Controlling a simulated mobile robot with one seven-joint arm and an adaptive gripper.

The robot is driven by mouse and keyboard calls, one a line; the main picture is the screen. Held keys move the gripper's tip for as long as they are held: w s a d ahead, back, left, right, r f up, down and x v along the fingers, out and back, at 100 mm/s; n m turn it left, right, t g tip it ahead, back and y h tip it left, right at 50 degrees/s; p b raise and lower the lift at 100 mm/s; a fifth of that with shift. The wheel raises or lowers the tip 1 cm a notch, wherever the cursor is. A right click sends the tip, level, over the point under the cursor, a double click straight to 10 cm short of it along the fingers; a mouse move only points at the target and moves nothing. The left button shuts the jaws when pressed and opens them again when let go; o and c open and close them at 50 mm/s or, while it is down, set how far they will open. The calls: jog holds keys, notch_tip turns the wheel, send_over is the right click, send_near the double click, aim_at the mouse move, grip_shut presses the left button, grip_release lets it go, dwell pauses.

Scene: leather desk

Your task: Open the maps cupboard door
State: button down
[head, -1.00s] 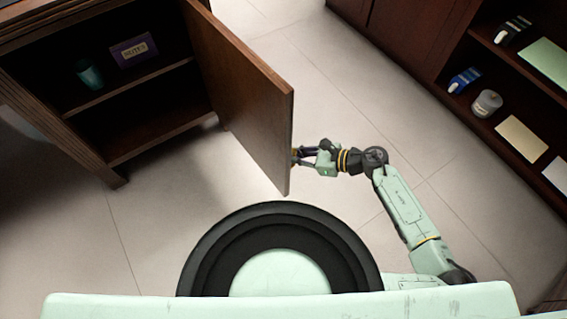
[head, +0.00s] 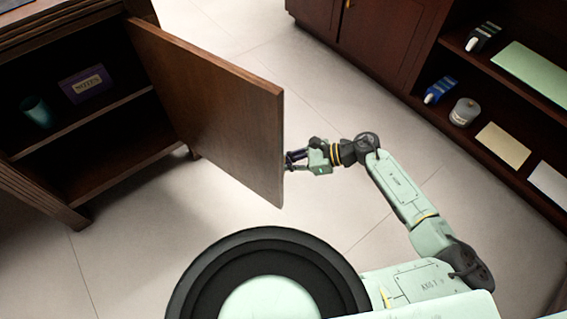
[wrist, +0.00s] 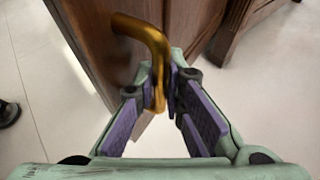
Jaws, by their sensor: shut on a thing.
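The cupboard door (head: 215,110) stands swung wide open on its hinges in the head view, at the left middle. Its brass handle (wrist: 150,42) is a curved bar in the wrist view. My gripper (head: 291,160) is at the door's free edge. In the wrist view its purple-padded fingers (wrist: 158,100) are shut on the handle's lower end. The cupboard's inside (head: 100,145) is exposed, with a shelf across it. No label reading maps shows on the door from here.
A purple box marked NOTES (head: 86,84) and a teal cup (head: 37,112) stand on the cupboard shelf. At the right, a dark bookcase (head: 520,150) holds a grey jar (head: 464,112), paper and other items. Pale floor (head: 330,100) lies clear between.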

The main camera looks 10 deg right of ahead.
jog(key=shift+a, duration=0.15)
jog(key=c, duration=1.9)
grip_release()
jog(key=shift+c, duration=0.2)
jog(key=v, duration=1.2)
jog(key=shift+f, duration=0.1)
